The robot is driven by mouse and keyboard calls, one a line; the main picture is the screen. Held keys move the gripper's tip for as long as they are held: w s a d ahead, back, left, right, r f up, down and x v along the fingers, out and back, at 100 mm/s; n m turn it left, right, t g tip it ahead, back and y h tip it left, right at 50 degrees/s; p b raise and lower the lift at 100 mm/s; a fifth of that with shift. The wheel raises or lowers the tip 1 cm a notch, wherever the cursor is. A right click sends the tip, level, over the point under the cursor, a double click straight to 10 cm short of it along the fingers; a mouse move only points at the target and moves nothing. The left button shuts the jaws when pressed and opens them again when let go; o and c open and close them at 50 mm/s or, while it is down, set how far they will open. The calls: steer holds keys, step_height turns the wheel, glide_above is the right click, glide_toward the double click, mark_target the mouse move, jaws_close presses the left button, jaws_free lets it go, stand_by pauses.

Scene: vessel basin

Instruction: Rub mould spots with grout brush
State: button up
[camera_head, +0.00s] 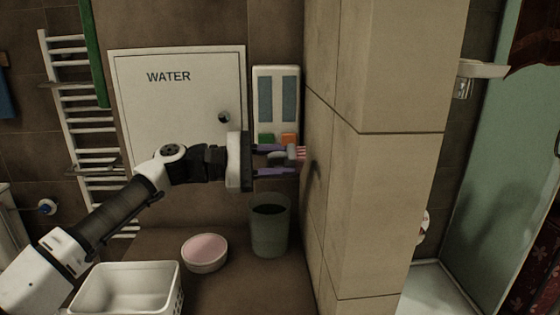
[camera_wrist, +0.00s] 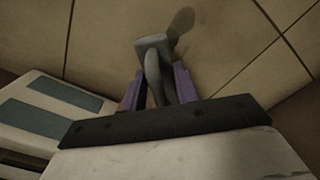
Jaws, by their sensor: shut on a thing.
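My gripper (camera_head: 290,161) has purple fingers and is shut on the grey grout brush (camera_head: 284,157). The brush's pinkish bristles point right, at the side of the beige tiled pillar (camera_head: 345,190), touching it or very close. In the wrist view, the brush (camera_wrist: 153,60) stands between the purple fingers (camera_wrist: 160,84), with its head toward the beige tiles (camera_wrist: 105,45). A dark grey oval (camera_wrist: 183,20) shows on the tiles just beyond the head; I cannot tell whether it is a mould spot or a shadow. The bristles are hidden in the wrist view.
A wall panel (camera_head: 276,75) with blue-grey strips and green and orange blocks hangs behind my gripper, left of the pillar. Below are a grey-green bin (camera_head: 268,236), a pink-filled bowl (camera_head: 205,262) and a white basket (camera_head: 122,300). A WATER cabinet (camera_head: 170,105) is behind my arm.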

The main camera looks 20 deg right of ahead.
steer(key=shift+b+x, duration=0.55)
steer(key=shift+x, duration=0.45)
steer(key=shift+s+a+f+b, duration=0.25)
steer(key=shift+s+b, duration=0.4)
steer(key=shift+b, duration=0.2)
steer(key=shift+s+a+r+b, duration=0.1)
steer(key=shift+s+a+b, duration=0.1)
steer(key=shift+s+b, duration=0.35)
steer(key=shift+s+a+r+b, duration=0.1)
steer(key=shift+s+a+b, duration=0.1)
steer(key=shift+s+b, duration=0.3)
steer(key=shift+s+a+f+b, duration=0.15)
steer(key=shift+s+a+b, duration=0.05)
steer(key=shift+s+b, duration=0.7)
steer(key=shift+s+a+b, duration=0.2)
steer(key=shift+s+b, duration=0.3)
steer(key=shift+s, duration=0.55)
steer(key=shift+b, duration=0.35)
